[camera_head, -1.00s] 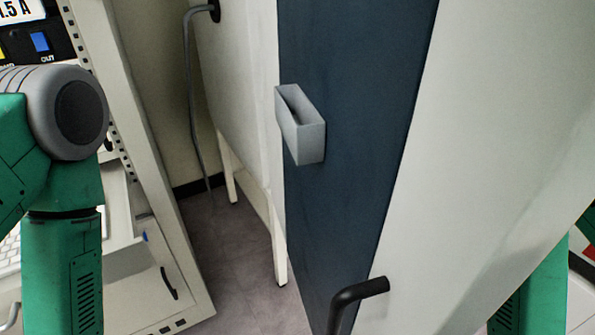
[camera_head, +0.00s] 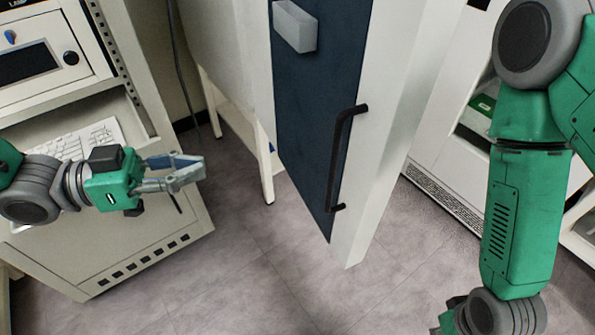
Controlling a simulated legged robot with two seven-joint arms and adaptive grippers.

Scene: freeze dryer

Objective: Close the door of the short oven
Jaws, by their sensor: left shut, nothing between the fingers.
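The oven door (camera_head: 265,105) is a tall panel with a dark blue face and a wide white edge. It carries a black bar handle (camera_head: 341,150) and a pale grey box (camera_head: 295,26) higher up. The door stands upright and slanted across the middle; I cannot tell how far open it is. The oven's white body (camera_head: 228,60) is behind it on the left. My left gripper (camera_head: 197,168) is shut and empty, left of the door and apart from it.
A white rack (camera_head: 150,262) with a keyboard (camera_head: 95,138) stands at the left, close under my left arm. White equipment (camera_head: 440,150) stands right of the door. The grey tiled floor (camera_head: 300,285) is clear in front.

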